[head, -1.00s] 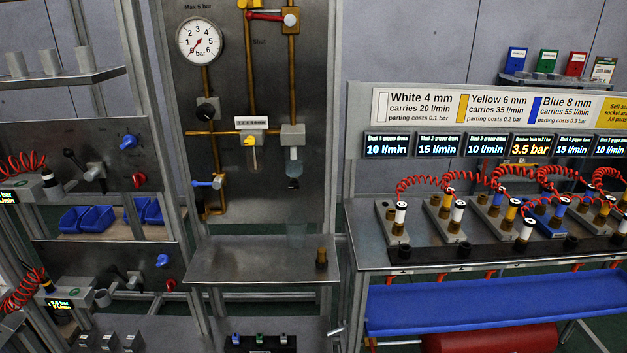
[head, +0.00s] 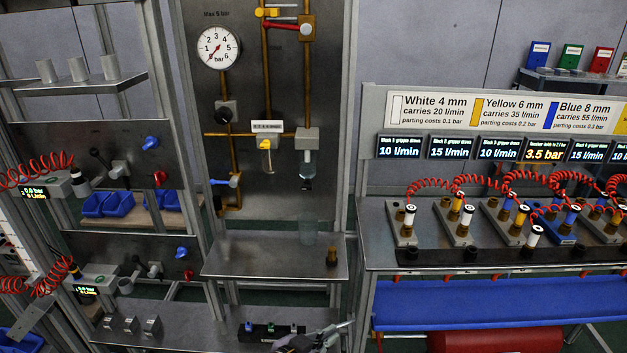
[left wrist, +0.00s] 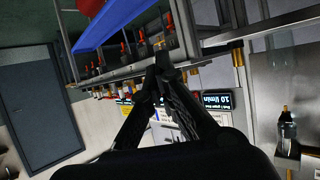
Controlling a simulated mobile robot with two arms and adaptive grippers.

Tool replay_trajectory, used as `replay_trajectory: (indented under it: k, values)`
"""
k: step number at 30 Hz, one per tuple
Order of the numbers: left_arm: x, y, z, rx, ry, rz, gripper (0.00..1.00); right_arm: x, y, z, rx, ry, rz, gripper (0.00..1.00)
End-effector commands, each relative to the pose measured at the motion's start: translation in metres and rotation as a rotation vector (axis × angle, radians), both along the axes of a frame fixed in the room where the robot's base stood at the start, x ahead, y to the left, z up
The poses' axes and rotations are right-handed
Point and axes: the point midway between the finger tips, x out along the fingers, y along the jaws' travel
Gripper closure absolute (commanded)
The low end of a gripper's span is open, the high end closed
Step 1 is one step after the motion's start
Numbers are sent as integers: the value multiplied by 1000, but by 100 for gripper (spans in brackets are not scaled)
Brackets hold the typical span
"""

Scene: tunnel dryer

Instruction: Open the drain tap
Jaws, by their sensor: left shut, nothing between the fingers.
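A steel panel (head: 275,90) stands in the middle of the head view with brass pipes on it. A tap with a blue lever (head: 224,182) sits low on its left pipe. A clear bowl (head: 307,163) hangs under a grey block on the right, with a small dark fitting (head: 306,184) at its bottom; I cannot tell which of these is the drain tap. The bowl also shows at the right of the left wrist view (left wrist: 286,130). My left gripper (head: 338,329) is low at the bottom edge, well below the panel. In the left wrist view its fingers (left wrist: 161,66) are together and empty.
A steel shelf (head: 270,258) juts out below the panel, with a clear cup (head: 307,231) and a brass fitting (head: 331,256). A bench (head: 375,240) with hose sockets stands right. Another rack stands left.

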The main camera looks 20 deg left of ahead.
Motion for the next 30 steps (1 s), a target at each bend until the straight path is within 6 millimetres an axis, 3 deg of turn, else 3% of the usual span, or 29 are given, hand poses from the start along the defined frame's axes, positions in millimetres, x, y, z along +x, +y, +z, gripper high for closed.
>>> replay_trajectory:
  k: [1, 6, 12, 16, 21, 30]
  values:
    - [26, -4, 22, -26, -97, 9, 100, 0, 0, 1, 0, 0, 0, 29]
    - [97, 4, 87, -90, -412, 112, 100, 0, 0, 2, 0, 0, 0, 29]
    - [155, 41, 143, -118, -666, 347, 100, 0, -1, 2, -1, 1, 0, 29]
    - [175, 66, 162, -113, -748, 502, 100, 0, -1, 2, -1, 1, 0, 29]
    - [186, 87, 171, -96, -786, 631, 100, 0, -1, 2, -1, 1, 1, 29]
    - [188, 93, 172, -90, -792, 667, 100, 0, 0, 2, 0, 1, 2, 29]
